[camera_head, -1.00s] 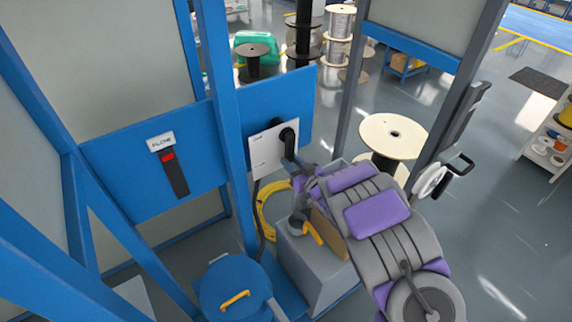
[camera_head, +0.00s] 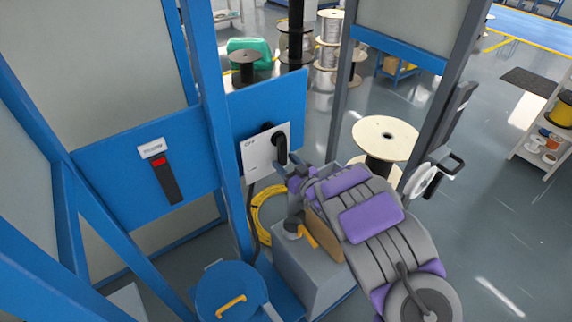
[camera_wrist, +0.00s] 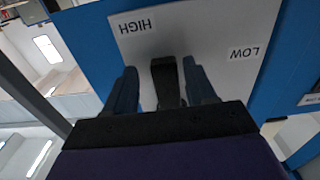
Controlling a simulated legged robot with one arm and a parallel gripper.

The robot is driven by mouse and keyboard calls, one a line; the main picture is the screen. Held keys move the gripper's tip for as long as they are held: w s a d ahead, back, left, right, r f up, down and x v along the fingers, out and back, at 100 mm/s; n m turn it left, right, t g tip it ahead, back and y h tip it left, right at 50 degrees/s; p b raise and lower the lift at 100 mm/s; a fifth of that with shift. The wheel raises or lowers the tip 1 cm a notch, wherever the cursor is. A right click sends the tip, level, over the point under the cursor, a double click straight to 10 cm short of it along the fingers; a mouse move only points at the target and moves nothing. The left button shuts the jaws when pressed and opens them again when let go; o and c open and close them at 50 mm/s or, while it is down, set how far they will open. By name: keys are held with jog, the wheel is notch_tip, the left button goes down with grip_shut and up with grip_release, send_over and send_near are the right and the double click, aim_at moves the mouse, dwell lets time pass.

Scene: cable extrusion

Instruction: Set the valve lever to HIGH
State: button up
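The valve lever (camera_head: 281,148) is a black handle on a white panel (camera_head: 256,156) and hangs roughly straight down in the head view. An OFF label shows at the panel's upper left there. In the wrist view the lever (camera_wrist: 167,82) stands between my gripper's fingers (camera_wrist: 160,88). The fingers are apart, with a gap on the left; the right finger is close to the lever, and contact is unclear. My gripper (camera_head: 284,172) is at the lever's lower end in the head view.
A blue frame post (camera_head: 224,130) stands left of the panel. A second blue board (camera_head: 108,180) carries a black strip with a red part (camera_head: 165,180). A grey box (camera_head: 312,268) and blue drum (camera_head: 230,292) stand below. A wooden spool (camera_head: 386,138) is behind my arm.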

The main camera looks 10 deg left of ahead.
jog(key=shift+s+a+f, duration=0.1)
jog(key=shift+a+f, duration=0.05)
jog(key=shift+f, duration=0.05)
jog(key=shift+s, duration=0.15)
jog(key=p+v, duration=0.1)
jog(key=v, duration=1.6)
jog(key=shift+d+p, duration=0.25)
jog(key=shift+p, duration=0.05)
jog(key=shift+f, duration=0.1)
